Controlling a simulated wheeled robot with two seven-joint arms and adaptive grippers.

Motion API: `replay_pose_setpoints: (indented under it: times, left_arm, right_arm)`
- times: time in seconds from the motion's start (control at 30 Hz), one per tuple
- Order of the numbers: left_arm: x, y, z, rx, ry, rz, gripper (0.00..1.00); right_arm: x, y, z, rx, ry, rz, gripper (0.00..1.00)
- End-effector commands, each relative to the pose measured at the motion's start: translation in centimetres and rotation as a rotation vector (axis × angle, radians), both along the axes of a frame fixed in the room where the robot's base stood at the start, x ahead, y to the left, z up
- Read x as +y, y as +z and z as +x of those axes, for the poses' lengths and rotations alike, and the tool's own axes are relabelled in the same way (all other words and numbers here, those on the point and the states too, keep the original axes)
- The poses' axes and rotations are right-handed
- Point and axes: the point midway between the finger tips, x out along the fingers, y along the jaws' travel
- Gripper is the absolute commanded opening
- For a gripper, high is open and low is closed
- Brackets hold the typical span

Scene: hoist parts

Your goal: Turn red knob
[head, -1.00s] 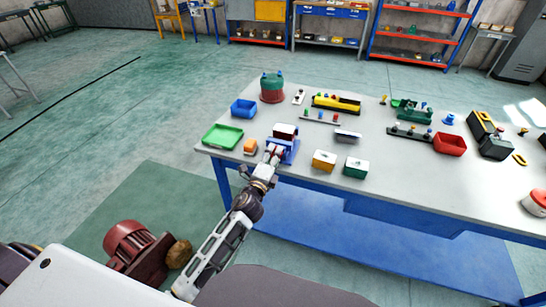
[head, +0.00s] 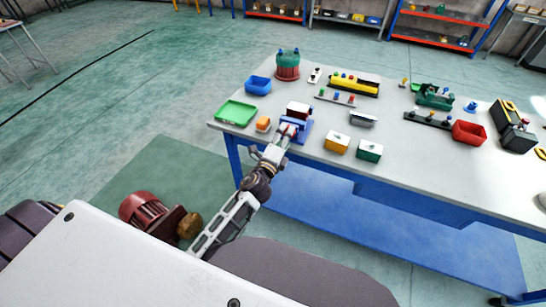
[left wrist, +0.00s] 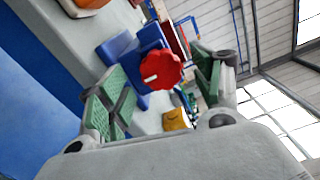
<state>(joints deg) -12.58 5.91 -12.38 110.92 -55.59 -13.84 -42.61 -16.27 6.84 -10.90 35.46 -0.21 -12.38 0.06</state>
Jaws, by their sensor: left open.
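The red knob (left wrist: 162,69) shows large in the left wrist view, round with a scalloped edge and a pale mark. It sits on the front of a blue device (head: 301,127) near the table's front edge. My left gripper (left wrist: 160,95) is open, with its green-padded fingers apart on either side of the knob in that view. In the head view my left gripper (head: 276,147) is right in front of the blue device and hides most of the knob. I cannot tell whether the fingers touch it. My right gripper is in neither view.
On the table, a green tray (head: 236,113) and an orange block (head: 263,124) stand left of the blue device. A yellow box (head: 337,142) and a green box (head: 369,151) stand to its right. A red motor (head: 146,212) is on the floor side, at lower left.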

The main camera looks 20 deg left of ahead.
Motion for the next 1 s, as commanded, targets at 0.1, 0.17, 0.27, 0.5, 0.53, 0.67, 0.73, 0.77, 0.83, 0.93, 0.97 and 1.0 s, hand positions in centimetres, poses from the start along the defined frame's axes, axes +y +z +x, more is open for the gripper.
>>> replay_pose_setpoints:
  times: [0.1,0.17,0.27,0.5,0.53,0.67,0.73,0.77,0.83,0.93,0.97,1.0]
  left_arm:
    - [0.0,-0.1,-1.0,0.002,0.000,-0.001,0.66]
    - [0.0,-0.1,-1.5,0.002,0.000,-0.002,0.66]
    - [0.1,-0.1,-2.3,0.002,0.000,-0.002,0.66]
    - [0.2,-0.1,-4.1,0.002,0.001,-0.003,0.66]
    - [0.2,-0.1,-4.4,0.002,0.001,-0.003,0.66]
    - [0.2,-0.1,-5.4,0.003,0.002,-0.001,0.66]
    - [0.2,-0.1,-5.9,0.002,0.002,-0.002,0.66]
    - [0.2,-0.1,-6.1,0.002,0.001,-0.003,0.66]
    - [0.2,-0.1,-6.6,0.003,0.002,-0.003,0.66]
    - [0.3,-0.1,-7.3,0.003,0.002,-0.002,0.66]
    - [0.3,-0.1,-7.6,0.003,0.002,-0.002,0.66]
    - [0.3,-0.1,-7.8,0.003,0.002,-0.003,0.66]
  right_arm:
    - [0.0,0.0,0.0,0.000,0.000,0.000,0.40]
    - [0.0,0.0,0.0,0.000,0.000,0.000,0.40]
    - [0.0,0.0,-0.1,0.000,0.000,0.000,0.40]
    - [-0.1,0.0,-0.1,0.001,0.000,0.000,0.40]
    - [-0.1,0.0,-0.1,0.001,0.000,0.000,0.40]
    - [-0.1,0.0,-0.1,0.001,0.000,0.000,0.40]
    - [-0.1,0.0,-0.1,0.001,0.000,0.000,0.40]
    - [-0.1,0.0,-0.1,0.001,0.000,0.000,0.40]
    - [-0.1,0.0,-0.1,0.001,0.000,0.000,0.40]
    - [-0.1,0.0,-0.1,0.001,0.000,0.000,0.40]
    - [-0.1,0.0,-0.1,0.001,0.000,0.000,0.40]
    - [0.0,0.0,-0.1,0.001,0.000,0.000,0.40]
